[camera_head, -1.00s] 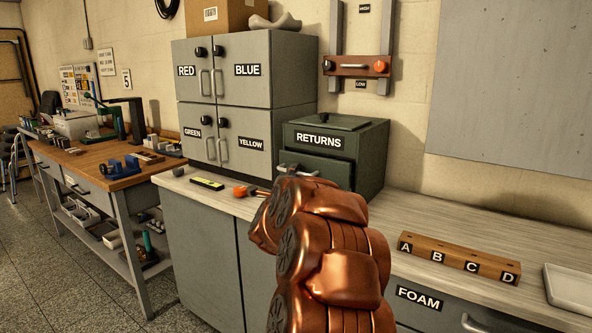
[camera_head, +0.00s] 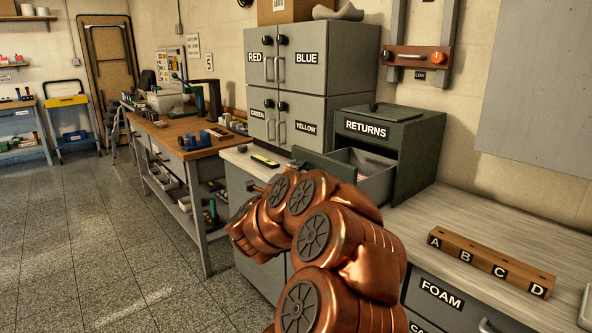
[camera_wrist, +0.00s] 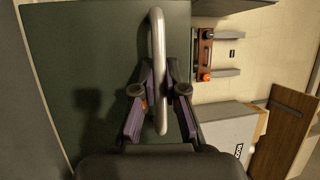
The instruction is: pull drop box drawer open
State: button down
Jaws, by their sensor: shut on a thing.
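The dark green drop box (camera_head: 412,155) labelled RETURNS stands on the counter. Its grey drawer (camera_head: 376,183) is pulled out toward the front left, and its inside shows from above. In the wrist view the drawer's green front (camera_wrist: 85,60) fills the left half, with a metal bar handle (camera_wrist: 157,60) across it. My gripper (camera_wrist: 160,95) is shut on the handle, one finger on each side. In the head view my copper arm hides the gripper, the handle and part of the drawer front.
A lettered wooden block (camera_head: 490,262) sits on the counter at right. Grey cabinets (camera_head: 322,75) with colour labels stand left of the drop box. A yellow-green item (camera_head: 265,160) lies on the counter before them. A workbench (camera_head: 175,135) stands at left; the floor (camera_head: 110,240) before it is clear.

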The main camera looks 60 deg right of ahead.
jog(key=c, duration=1.2)
grip_release()
jog(key=shift+a, duration=0.1)
jog(key=w+v, duration=0.1)
jog(key=v, duration=1)
jog(key=shift+s+a, duration=0.3)
jog(key=shift+s, duration=0.05)
jog(key=shift+s+a+f, duration=0.1)
